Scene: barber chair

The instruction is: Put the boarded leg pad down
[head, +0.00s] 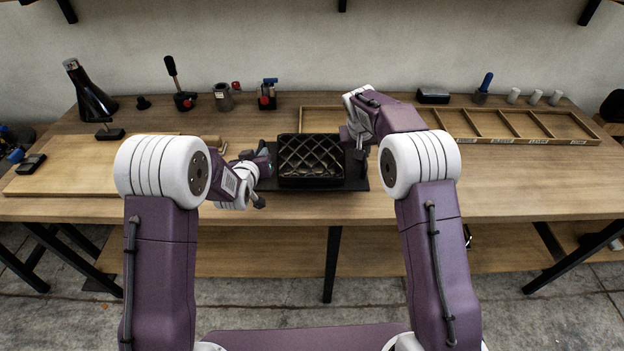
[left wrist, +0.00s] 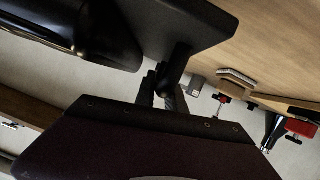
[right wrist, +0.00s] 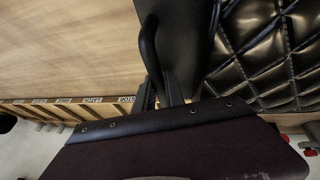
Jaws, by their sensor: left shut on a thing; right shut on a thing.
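The black quilted leg pad (head: 311,157) sits on a flat black board (head: 356,181) at the middle of the workbench. Its diamond stitching shows in the right wrist view (right wrist: 262,50), and its smooth side in the left wrist view (left wrist: 55,22). My left gripper (head: 264,163) is at the board's left end, shut on it by a dark grip (left wrist: 176,62). My right gripper (head: 359,150) is at the right end, shut on a curved black handle (right wrist: 150,48) beside the board. I cannot tell whether the board touches the bench.
The wooden workbench (head: 520,200) is clear in front and to the right. A divided wooden tray (head: 510,125) lies at the back right. A pale wooden board (head: 75,175) lies at the left. A dark flask (head: 90,95) and lever clamps (head: 182,98) stand along the back.

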